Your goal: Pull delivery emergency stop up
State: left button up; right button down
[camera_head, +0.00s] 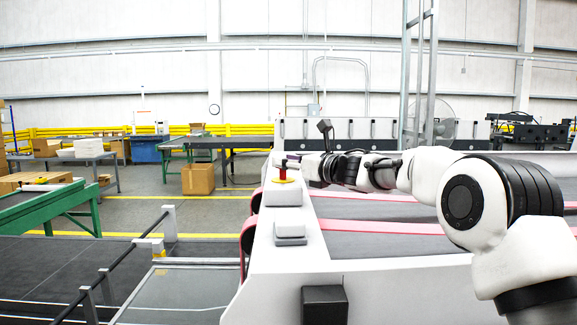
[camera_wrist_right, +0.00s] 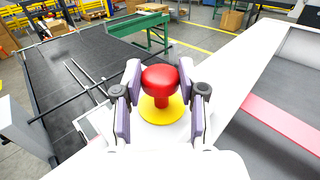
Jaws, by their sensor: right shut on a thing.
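The delivery emergency stop is a red mushroom button (camera_wrist_right: 160,80) on a yellow disc (camera_wrist_right: 161,108), on a white box. In the head view the red button (camera_head: 283,174) sits on the white box (camera_head: 283,194) at the left edge of the white machine. My right gripper (camera_wrist_right: 161,88) has one finger on each side of the red button and is shut on it. In the head view my right gripper (camera_head: 290,163) reaches the button from the right. The red stem shows below the head. My left gripper is in neither view.
A smaller grey-white box (camera_head: 290,232) sits on the machine's edge in front of the button. Pink belts (camera_head: 370,226) run over the machine to the right. A dark rail (camera_head: 110,268) and a green-framed table (camera_head: 40,205) stand to the left.

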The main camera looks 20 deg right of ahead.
jog(key=c, duration=1)
grip_release()
jog(key=o, duration=0.4)
jog(key=shift+w+a, duration=0.1)
jog(key=shift+w+a+f, duration=0.1)
jog(key=shift+w, duration=0.1)
jog(key=v, duration=1.2)
jog(key=shift+w, duration=0.1)
